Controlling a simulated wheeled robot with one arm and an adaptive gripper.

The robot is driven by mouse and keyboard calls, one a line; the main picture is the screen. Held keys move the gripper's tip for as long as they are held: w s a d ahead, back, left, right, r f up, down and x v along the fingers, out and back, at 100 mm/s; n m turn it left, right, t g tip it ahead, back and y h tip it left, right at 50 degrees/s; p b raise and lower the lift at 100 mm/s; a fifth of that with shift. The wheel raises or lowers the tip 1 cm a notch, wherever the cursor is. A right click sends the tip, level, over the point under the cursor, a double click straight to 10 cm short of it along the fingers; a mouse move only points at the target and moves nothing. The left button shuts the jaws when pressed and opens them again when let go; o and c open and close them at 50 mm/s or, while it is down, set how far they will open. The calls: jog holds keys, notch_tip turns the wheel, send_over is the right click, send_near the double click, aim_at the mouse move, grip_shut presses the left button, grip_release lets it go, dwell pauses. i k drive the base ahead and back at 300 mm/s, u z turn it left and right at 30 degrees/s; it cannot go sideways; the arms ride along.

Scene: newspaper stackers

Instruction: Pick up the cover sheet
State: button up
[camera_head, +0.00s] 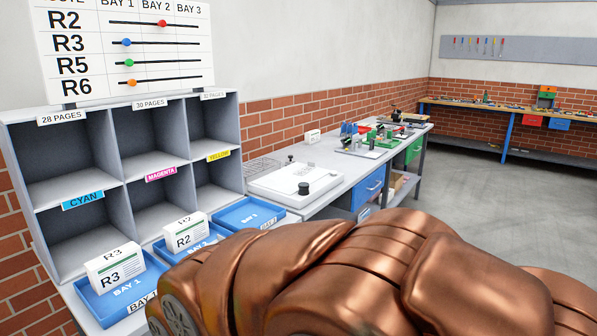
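No sheet in view is clearly marked as the cover sheet. A white block or folded card marked R3 (113,270) stands in the left blue tray (98,307). A similar white one marked R2 (186,236) stands in the middle blue tray (165,255). The right blue tray (250,213) looks empty in the part that shows. My copper-coloured arm fills the lower middle and right, in front of the bench. It hides part of the middle tray and the bench front. My gripper is not in view.
A grey shelf (114,146) with several empty compartments stands behind the trays, under a route board (130,52). A white flat device (296,183) with black knobs lies on the bench (340,160). Tools crowd its far end. Open floor (480,185) lies at the right.

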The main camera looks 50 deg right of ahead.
aim_at(311, 166)
jog(key=z, duration=2)
jog(key=i, duration=1.9)
jog(key=u, duration=1)
jog(key=k, duration=1)
